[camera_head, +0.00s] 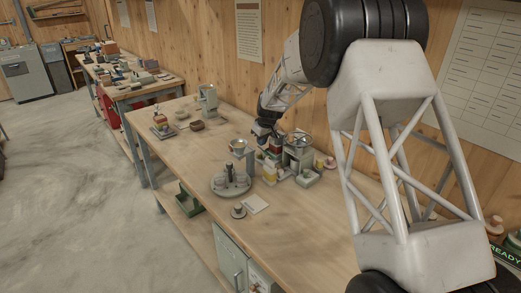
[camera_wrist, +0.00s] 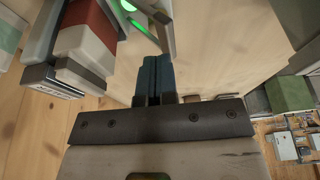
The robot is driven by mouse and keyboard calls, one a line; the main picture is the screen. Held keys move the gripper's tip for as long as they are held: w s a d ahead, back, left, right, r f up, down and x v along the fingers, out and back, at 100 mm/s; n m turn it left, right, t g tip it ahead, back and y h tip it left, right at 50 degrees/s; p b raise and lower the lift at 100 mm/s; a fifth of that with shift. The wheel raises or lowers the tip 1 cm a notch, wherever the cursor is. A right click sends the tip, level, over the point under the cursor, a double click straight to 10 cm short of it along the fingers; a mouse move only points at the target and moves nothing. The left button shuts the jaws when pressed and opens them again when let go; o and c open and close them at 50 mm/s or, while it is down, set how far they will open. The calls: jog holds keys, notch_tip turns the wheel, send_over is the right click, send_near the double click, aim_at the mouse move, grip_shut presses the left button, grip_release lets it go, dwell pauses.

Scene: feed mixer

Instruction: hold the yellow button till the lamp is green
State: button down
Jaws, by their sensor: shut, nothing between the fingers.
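My gripper (camera_wrist: 158,60) is shut and empty, its two dark fingers side by side in the wrist view. In the head view my gripper (camera_head: 265,139) is low over the bench, next to the grey feed mixer (camera_head: 299,154). A bright green glow (camera_wrist: 128,5) shows at the top of the wrist view, with a green strip below it. It looks like a lit lamp, partly cut off by the frame. I cannot make out the yellow button for certain in either view, nor whether the fingertips touch anything.
A red, white and dark block (camera_wrist: 87,38) stands close left of the fingers. On the wooden bench (camera_head: 305,232), a round grey fixture (camera_head: 231,182) and a pale square plate (camera_head: 255,203) sit in front of the mixer. The bench front is mostly clear.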

jog(key=v, duration=0.7)
jog(key=shift+r, duration=0.3)
jog(key=s+d+r+m, duration=0.1)
jog(key=s+d+r, duration=0.4)
jog(key=s, duration=0.4)
jog(key=s+d+r+m+h, duration=0.15)
jog(key=s+d+r, duration=0.3)
jog(key=s, duration=0.55)
jog(key=s+d+r+m, duration=0.2)
jog(key=s+d+r, duration=0.35)
jog(key=s, duration=0.35)
jog(key=s+d+f+m, duration=0.1)
jog(key=s+d, duration=0.2)
jog(key=s, duration=0.8)
jog(key=s+d+f+m, duration=0.2)
jog(key=s+d, duration=0.1)
jog(key=s, duration=0.8)
jog(key=s+d+f+m+h, duration=0.1)
jog(key=s+d+f, duration=0.1)
jog(key=s, duration=0.9)
jog(key=shift+s+d+f+m, duration=0.25)
jog(key=shift+d+m, duration=0.1)
jog(key=shift+d, duration=0.25)
